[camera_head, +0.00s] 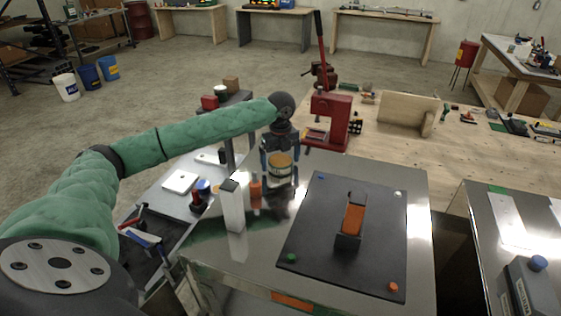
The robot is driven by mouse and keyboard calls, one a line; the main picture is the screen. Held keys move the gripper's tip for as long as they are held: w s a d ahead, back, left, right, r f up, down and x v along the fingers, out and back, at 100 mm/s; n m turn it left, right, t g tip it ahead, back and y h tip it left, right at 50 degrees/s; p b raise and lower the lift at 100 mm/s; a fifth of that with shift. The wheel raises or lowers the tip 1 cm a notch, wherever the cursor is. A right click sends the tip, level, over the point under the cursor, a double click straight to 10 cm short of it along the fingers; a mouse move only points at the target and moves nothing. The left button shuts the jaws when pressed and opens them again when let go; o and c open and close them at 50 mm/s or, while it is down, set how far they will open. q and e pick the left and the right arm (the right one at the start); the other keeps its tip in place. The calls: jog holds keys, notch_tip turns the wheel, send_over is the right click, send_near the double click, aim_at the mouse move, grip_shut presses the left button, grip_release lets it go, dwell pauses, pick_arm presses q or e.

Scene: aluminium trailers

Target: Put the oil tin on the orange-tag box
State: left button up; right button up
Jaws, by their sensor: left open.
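A short round tin (280,167) with an amber top, apparently the oil tin, is upright at the far part of a shiny metal-topped box. This box (255,250) has an orange tag (293,301) on its near side, so it is the orange-tag box. My left gripper (281,158) points down over the tin, open, with one finger on each side of it. I cannot tell whether the fingers touch the tin. The tin's underside is hidden. My right gripper is not in view.
On the same top stand a tall white carton (232,207), a small orange bottle (256,190) and a black plate (310,245) with an orange-topped block (352,220). A grey container (528,288) with a blue cap is at the lower right. A red press (330,120) stands behind.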

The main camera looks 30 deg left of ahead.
aim_at(281, 160)
pick_arm(q)
notch_tip(281, 160, up, 7)
jog(key=b, duration=0.4)
jog(key=shift+r+b, duration=0.9)
jog(key=shift+r, duration=1.4)
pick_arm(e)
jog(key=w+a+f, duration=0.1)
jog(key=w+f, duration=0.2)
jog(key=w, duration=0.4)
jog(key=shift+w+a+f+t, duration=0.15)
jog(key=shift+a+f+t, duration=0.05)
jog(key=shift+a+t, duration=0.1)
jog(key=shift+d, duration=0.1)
